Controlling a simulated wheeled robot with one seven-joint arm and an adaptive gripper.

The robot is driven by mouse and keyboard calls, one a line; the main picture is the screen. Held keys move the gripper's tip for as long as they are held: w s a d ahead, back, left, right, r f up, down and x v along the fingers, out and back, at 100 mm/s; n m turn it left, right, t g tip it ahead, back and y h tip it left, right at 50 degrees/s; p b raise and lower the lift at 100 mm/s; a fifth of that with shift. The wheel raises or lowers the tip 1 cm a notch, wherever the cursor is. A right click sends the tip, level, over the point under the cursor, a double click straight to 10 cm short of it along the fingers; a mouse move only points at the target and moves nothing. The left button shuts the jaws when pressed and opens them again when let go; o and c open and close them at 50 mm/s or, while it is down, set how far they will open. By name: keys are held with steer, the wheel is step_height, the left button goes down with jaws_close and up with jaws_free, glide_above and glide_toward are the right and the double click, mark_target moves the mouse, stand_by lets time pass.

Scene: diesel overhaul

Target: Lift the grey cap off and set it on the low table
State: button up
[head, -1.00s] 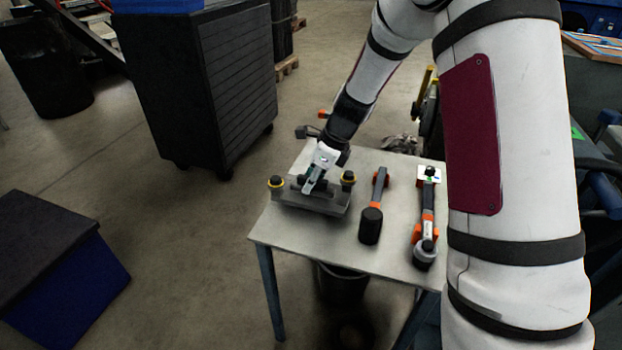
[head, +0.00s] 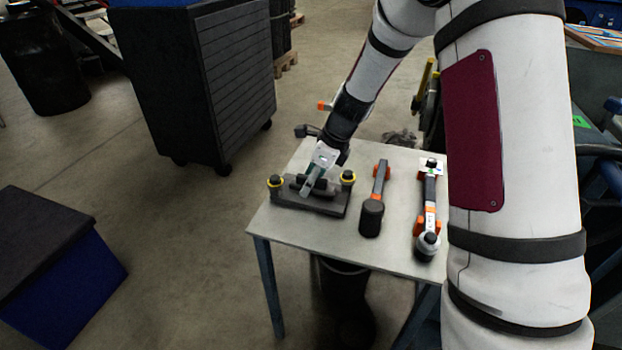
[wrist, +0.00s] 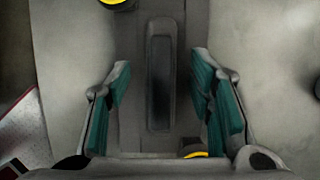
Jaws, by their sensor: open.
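The grey cap (head: 322,203) is a dark block with a raised bar on top, at the left of the low table (head: 275,228) in the head view. A yellow-ringed post stands at each end of it. My gripper (head: 308,189) points down over the cap's middle. In the wrist view my gripper (wrist: 160,100) is open, with green pads on both sides of the cap's bar (wrist: 159,75) and gaps between. Part of the cap is hidden behind my fingers, so I cannot tell what lies under it.
A black-headed mallet (head: 371,215) and a long tool (head: 428,215) with orange parts lie right of the cap on the same table. A dark cabinet (head: 235,90) stands behind left, and a blue box (head: 70,285) on the floor at left.

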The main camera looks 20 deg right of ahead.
steer(key=v, duration=1.2)
steer(key=s+a+r+n, duration=0.3)
steer(key=s+r+n, duration=0.3)
steer(key=s, duration=0.3)
steer(key=s+r+n+g+h, duration=0.25)
steer(key=s+n, duration=1.65)
steer(key=s, duration=1.1)
step_height(320, 180, up, 24)
steer(key=t+p, duration=0.4)
steer(key=p, duration=1.8)
steer(key=shift+f+h+p, duration=0.15)
steer(key=shift+h+p, duration=0.2)
steer(key=shift+h, duration=0.1)
